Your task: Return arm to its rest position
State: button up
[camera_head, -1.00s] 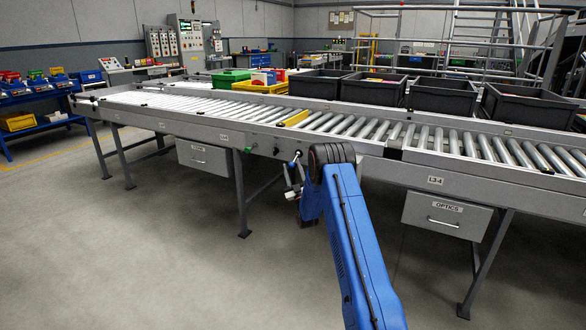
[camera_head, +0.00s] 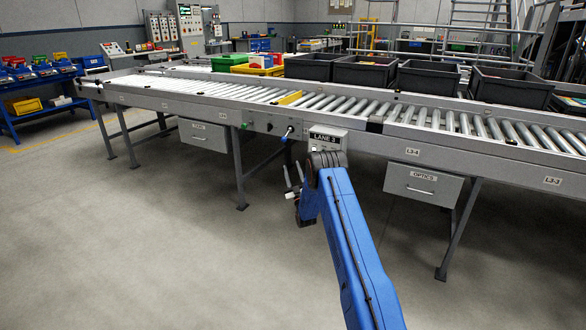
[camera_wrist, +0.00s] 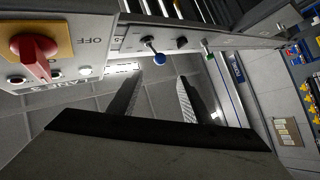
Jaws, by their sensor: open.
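My gripper (camera_head: 293,192) is small in the head view, at the far end of my blue arm, which reaches forward and slightly left below the conveyor's front edge. In the wrist view, the two dark fingers of my gripper (camera_wrist: 158,80) stand apart with nothing between them. My arm hides part of the floor and the lower part of the LANE 3 box (camera_head: 328,140).
The roller conveyor (camera_head: 245,112) crosses ahead, with an OPTICS drawer (camera_head: 423,184) under it. The wrist view shows a red rotary switch (camera_wrist: 36,55) and a blue knob (camera_wrist: 160,58) close by. Grey bins (camera_head: 363,72) stand behind the rollers. Open floor (camera_head: 130,240) lies at left.

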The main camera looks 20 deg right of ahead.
jog(key=shift+s, duration=0.1)
dwell(0.4)
